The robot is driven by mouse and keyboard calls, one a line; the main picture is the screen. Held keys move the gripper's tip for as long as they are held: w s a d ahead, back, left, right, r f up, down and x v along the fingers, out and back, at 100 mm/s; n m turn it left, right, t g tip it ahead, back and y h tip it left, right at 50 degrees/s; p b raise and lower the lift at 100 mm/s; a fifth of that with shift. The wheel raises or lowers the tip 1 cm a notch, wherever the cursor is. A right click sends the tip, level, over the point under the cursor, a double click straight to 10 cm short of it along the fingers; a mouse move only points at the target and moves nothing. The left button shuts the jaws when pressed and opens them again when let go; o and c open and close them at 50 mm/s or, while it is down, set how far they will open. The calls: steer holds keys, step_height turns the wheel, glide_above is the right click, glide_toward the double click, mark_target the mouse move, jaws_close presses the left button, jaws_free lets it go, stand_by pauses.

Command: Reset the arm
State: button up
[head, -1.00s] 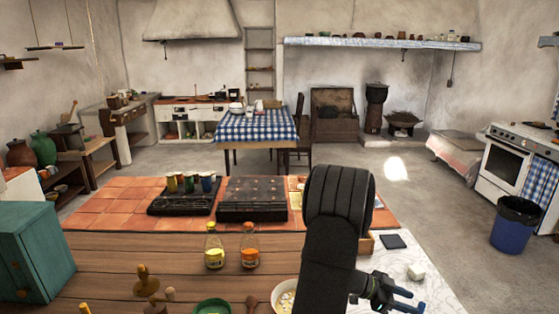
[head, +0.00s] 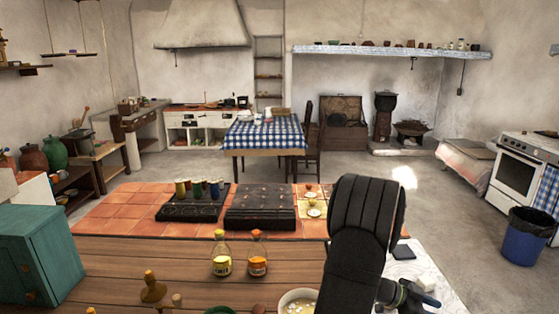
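My arm rises in the front right of the head view, in front of the counter. My gripper (head: 424,299) hangs at its end, low at the right, over or near the pale marbled surface (head: 440,275). It is small and seen from the side. I see nothing held in it, but the gap between its fingers is not clear. My arm hides part of the counter behind it.
Two bottles, yellow (head: 221,255) and orange (head: 257,254), stand on the wooden counter (head: 130,260). A bowl (head: 298,303) sits just left of my arm. Black stands (head: 262,212) lie behind on orange tiles. A teal box (head: 35,255) stands at the left.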

steer(key=shift+f, duration=0.5)
step_height(320, 180, down, 2)
steer(key=shift+f, duration=0.2)
steer(key=v, duration=1.1)
steer(key=x, duration=1.1)
steer(key=shift+d+r, duration=0.1)
steer(key=shift+r, duration=0.2)
steer(key=r, duration=0.4)
steer(key=shift+s, duration=0.3)
steer(key=s+d+r, duration=0.3)
steer(key=s+r, duration=0.3)
steer(key=s, duration=0.4)
steer(key=w+a+n+t, duration=0.65)
steer(key=w+a, duration=1.15)
steer(key=w, duration=0.3)
steer(key=w+a+n+t+y, duration=0.1)
steer(key=w+a+n+t, duration=0.1)
steer(key=a, duration=0.7)
steer(key=w+a+n+t+y, duration=0.1)
steer(key=w+a, duration=0.3)
steer(key=a, duration=0.4)
steer(key=w+a+n+t+y, duration=0.2)
steer(key=w+a+t, duration=0.1)
steer(key=a, duration=0.6)
steer(key=shift+w+a+r+n+t+y, duration=0.35)
steer(key=shift+t+y, duration=0.05)
steer(key=shift+t, duration=0.05)
